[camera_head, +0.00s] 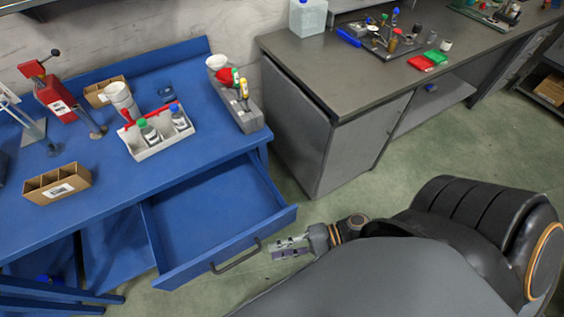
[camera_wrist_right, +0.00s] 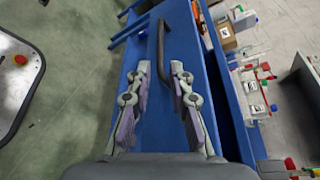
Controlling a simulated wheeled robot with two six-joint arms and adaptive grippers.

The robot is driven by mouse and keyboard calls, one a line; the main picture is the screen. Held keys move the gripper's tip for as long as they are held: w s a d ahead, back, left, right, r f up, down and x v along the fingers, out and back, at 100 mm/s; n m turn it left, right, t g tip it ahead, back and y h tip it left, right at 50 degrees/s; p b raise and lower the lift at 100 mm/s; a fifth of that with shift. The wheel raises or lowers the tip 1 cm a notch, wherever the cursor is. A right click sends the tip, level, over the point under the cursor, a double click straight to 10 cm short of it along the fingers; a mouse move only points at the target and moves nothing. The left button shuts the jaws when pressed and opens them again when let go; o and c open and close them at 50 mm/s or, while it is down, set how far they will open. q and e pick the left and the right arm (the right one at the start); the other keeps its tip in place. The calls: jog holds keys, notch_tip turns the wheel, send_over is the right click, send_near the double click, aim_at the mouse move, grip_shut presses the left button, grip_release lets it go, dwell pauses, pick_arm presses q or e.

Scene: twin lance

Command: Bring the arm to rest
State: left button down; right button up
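My right gripper (camera_head: 276,248) is low in front of the blue workbench, to the right of the open drawer's handle in the head view. In the right wrist view its two fingers (camera_wrist_right: 160,70) are spread apart with nothing held between them. The dark drawer handle (camera_head: 237,256) lies ahead of the fingertips, and its bar also shows in the right wrist view (camera_wrist_right: 161,45). The handle looks apart from the fingers. The blue drawer (camera_head: 215,212) is pulled out and looks empty. My left gripper is not in view.
The blue workbench (camera_head: 105,206) carries a white tray with bottles (camera_head: 155,150), a cardboard box (camera_head: 57,185) and a red device (camera_head: 54,95). A grey cabinet (camera_head: 330,150) stands to the right. Green floor (camera_head: 440,135) is clear beyond my arm.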

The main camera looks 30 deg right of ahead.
jog(key=shift+d, duration=0.2)
dwell(0.4)
jog(key=s+d+f+n+g+h, duration=0.1)
jog(key=s+d+f+h, duration=0.2)
jog(key=f, duration=0.5)
jog(key=d+f+h, duration=0.3)
jog(key=d+f, duration=0.1)
jog(key=f, duration=0.4)
jog(key=s+d+f+n+g+h, duration=0.1)
jog(key=s+d+f+h, duration=0.2)
jog(key=f, duration=0.6)
jog(key=s+d+f+n+g+h, duration=0.1)
jog(key=s+d+f+n+h, duration=0.2)
jog(key=f, duration=0.3)
jog(key=s+d+f+n+h, duration=0.3)
jog(key=s+f+n, duration=0.1)
jog(key=f+n, duration=0.1)
jog(key=shift+s+f+n+g+h, duration=0.3)
jog(key=shift+s+f+n+g, duration=0.1)
jog(key=shift+f, duration=0.2)
